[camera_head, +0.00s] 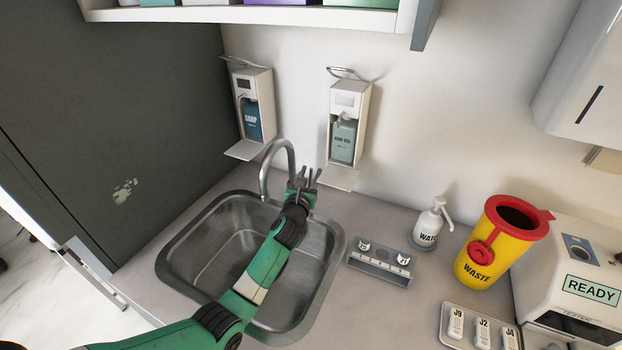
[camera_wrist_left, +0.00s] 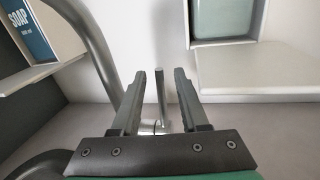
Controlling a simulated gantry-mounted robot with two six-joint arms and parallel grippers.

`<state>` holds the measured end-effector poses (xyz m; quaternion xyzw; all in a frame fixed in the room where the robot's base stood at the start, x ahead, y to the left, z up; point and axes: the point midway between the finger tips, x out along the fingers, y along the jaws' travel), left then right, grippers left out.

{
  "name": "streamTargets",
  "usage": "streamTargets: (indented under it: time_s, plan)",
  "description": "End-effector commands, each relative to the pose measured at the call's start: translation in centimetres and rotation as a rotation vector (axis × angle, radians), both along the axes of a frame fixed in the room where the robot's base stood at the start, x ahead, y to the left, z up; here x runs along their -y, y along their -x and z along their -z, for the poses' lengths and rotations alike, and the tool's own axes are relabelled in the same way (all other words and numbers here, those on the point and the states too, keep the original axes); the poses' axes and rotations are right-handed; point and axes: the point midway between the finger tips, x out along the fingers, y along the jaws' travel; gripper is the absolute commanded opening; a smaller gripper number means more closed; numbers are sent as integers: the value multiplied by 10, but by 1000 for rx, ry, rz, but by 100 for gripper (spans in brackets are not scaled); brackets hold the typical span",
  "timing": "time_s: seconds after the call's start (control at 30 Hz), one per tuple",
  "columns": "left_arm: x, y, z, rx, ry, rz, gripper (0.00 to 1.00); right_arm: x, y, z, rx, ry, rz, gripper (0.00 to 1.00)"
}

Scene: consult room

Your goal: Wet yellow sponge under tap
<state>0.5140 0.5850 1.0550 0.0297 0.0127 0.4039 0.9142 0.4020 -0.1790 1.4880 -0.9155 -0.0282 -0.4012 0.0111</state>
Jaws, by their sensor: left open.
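The metal tap (camera_head: 265,172) has a tall curved spout over the steel sink (camera_head: 185,258). My left gripper (camera_head: 309,178) is open beside the tap, on its right, above the back of the sink. In the left wrist view, the tap's spout (camera_wrist_left: 98,45) curves past on the left. There an upright metal lever (camera_wrist_left: 162,98) stands between the two open fingers, apparently without being gripped. I cannot tell whether either finger touches it. No water shows at the spout. I see no yellow sponge in either view; my left arm covers part of the sink. My right gripper is not in view.
A soap dispenser (camera_head: 254,105) and a hand-rub dispenser (camera_head: 345,125) hang on the wall behind the tap. Right of the sink stand a grey labelled block (camera_head: 380,264), a pump bottle (camera_head: 430,228), a yellow waste bin (camera_head: 485,262) and a white machine (camera_head: 570,275).

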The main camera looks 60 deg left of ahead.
Motion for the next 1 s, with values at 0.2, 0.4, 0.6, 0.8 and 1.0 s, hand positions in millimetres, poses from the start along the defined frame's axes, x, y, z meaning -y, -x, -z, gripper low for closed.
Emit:
streamTargets:
  time_s: [0.2, 0.4, 0.6, 0.8, 1.0]
  plan:
    - [-7, -7, -1, 1, 1, 1, 44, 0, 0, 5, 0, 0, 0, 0]
    - [-7, -7, -1, 1, 1, 1, 37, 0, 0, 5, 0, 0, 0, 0]
    - [-7, -6, -1, 1, 1, 1, 1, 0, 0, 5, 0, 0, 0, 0]
    - [-7, -6, -1, 1, 1, 1, 0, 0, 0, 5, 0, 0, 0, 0]
    - [-7, -6, 0, 1, 1, 1, 0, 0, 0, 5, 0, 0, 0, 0]
